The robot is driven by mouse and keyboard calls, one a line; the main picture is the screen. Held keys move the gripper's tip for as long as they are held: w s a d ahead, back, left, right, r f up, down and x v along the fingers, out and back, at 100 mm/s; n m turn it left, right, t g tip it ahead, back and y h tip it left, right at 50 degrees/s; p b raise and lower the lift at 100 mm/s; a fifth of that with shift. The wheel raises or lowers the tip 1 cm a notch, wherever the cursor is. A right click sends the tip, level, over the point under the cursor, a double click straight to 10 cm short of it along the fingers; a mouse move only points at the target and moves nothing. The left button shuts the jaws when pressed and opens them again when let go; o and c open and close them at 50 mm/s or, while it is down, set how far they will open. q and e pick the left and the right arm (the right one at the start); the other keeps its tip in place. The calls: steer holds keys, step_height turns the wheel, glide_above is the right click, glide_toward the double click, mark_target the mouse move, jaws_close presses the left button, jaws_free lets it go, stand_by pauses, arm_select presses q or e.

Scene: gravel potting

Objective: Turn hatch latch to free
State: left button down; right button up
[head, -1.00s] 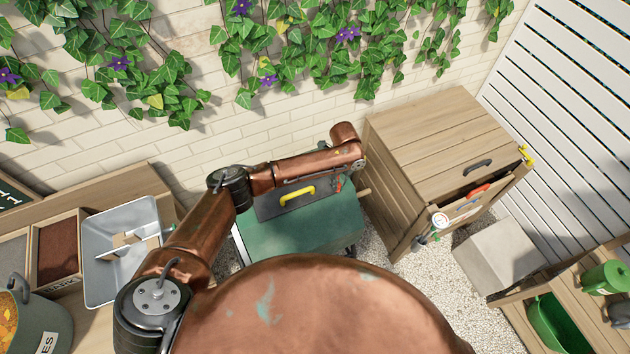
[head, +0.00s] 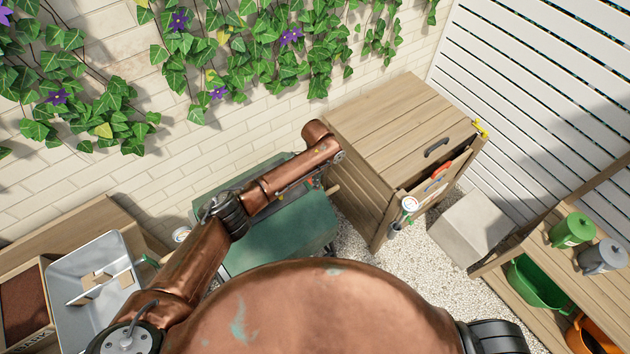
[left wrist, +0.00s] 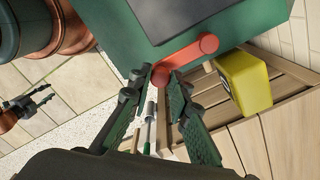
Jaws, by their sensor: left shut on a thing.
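A green chest (head: 285,225) with a dark hatch panel on top stands beside the wooden cabinet. Its red latch (left wrist: 182,58) shows in the left wrist view as a short bar with rounded ends, at the chest's edge. My left gripper (left wrist: 156,82) is shut on the latch's near end, with one finger on each side. In the head view my copper left arm reaches over the chest and hides much of its top.
A yellow block (left wrist: 243,82) is near the latch in the left wrist view. A grey bin (head: 85,262) sits at left. A grey block (head: 470,228) stands on the gravel.

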arm_select(q)
steer(key=shift+w+d+r, duration=0.1)
steer(key=shift+r, duration=0.05)
steer(key=c, duration=2.1)
jaws_free()
steer(key=o, duration=0.3)
steer(key=shift+r, duration=0.1)
step_height(320, 180, up, 12)
steer(key=shift+f, duration=0.2)
